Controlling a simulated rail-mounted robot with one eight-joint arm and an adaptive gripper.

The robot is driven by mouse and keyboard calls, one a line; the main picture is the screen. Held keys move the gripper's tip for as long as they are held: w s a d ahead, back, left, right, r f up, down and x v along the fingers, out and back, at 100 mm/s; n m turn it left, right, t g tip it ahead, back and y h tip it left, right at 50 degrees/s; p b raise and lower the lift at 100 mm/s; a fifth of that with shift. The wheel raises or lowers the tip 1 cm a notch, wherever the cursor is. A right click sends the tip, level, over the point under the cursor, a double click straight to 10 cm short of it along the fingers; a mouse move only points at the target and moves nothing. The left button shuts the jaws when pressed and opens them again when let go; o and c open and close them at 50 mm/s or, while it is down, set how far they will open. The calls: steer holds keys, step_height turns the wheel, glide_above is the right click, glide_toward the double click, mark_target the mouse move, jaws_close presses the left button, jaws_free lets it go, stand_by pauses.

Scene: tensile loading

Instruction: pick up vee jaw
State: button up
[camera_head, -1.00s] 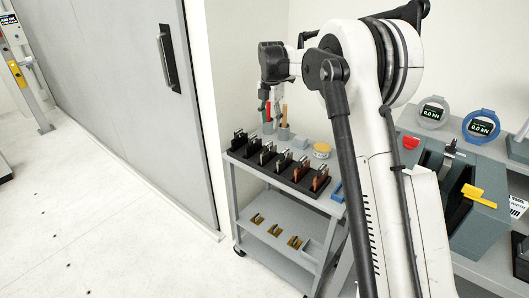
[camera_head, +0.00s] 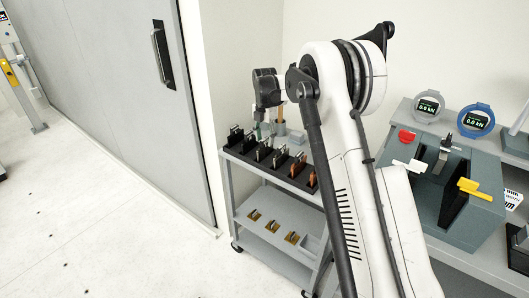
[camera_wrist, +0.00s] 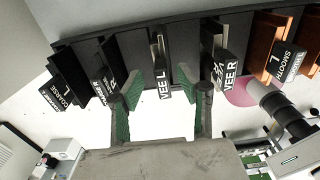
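Two vee jaws stand in a black rack (camera_head: 240,154) on the grey cart. In the wrist view, the jaw marked VEE L (camera_wrist: 162,85) shows between my gripper's fingers, and the jaw marked VEE R (camera_wrist: 226,72) is just right of it. My gripper (camera_wrist: 160,100) is open and empty, with its green-padded fingers on either side of VEE L and visible space between them.
Coarse-labelled jaws (camera_wrist: 58,94) stand left in the rack; smooth jaws with orange-brown parts (camera_wrist: 268,40) stand right. Brass-coloured pieces (camera_head: 272,226) lie on the lower shelf. A bench with gauges (camera_head: 476,121) and a grey fixture (camera_head: 480,215) is at right. Open floor lies left.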

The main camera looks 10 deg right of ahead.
mark_target(264, 148)
steer(key=f, duration=0.4)
steer(key=shift+s+a+f, duration=0.1)
steer(key=shift+s+f, duration=0.1)
steer(key=shift+f, duration=0.2)
jaws_close()
steer(key=shift+r, duration=0.1)
